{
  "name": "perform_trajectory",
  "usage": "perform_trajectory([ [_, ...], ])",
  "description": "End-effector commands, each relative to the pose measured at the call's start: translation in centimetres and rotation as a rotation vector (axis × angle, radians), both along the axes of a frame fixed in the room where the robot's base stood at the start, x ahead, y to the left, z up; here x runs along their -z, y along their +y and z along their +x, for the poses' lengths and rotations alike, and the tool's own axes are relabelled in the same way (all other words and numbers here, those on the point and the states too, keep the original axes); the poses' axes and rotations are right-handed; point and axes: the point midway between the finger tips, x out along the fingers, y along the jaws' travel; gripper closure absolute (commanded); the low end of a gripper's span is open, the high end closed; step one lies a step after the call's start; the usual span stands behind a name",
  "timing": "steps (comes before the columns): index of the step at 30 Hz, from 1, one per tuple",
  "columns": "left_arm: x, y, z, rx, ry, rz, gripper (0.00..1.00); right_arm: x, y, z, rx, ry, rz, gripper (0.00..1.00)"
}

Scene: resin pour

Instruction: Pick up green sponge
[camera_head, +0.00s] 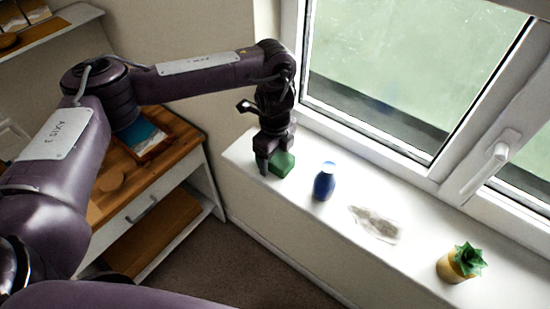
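The green sponge (282,164) sits on the white window sill, near its left end. My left gripper (275,158) points down at the sponge from above. One dark finger stands on the sponge's left side, against or very near it. The other finger seems to be behind the sponge's upper edge and is partly hidden. I cannot tell whether the fingers press on the sponge. My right gripper is not in view.
On the sill (330,228) to the right stand a blue bottle (324,183), a clear crumpled item (376,224) and a potted plant (460,263). The window (400,80) rises behind. A wooden-topped cabinet (165,165) stands below left, under my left arm.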

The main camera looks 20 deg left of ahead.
Motion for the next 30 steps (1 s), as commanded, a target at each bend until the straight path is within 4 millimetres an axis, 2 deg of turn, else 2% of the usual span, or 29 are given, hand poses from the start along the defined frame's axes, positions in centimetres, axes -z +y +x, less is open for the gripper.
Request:
perform_trajectory([
  [1,0.0,0.0,0.0,0.0,0.0,0.0,0.32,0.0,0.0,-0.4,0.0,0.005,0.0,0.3],
  [9,0.0,0.0,0.0,0.0,0.0,0.0,0.68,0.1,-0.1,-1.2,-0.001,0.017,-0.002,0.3],
  [10,0.0,0.0,0.0,0.0,0.0,0.0,0.69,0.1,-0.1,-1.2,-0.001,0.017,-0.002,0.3],
  [17,-0.1,0.0,0.0,0.0,0.0,0.0,0.69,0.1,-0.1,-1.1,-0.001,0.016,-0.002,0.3],
  [23,-1.3,0.0,0.1,0.002,-0.004,0.0,0.69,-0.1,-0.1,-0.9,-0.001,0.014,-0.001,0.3],
  [26,-2.8,0.0,0.1,0.002,-0.005,0.0,0.69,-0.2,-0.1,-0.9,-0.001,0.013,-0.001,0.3],
  [30,-6.2,0.0,0.2,0.002,-0.01,0.002,0.69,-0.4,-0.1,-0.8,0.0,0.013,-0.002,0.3],
])
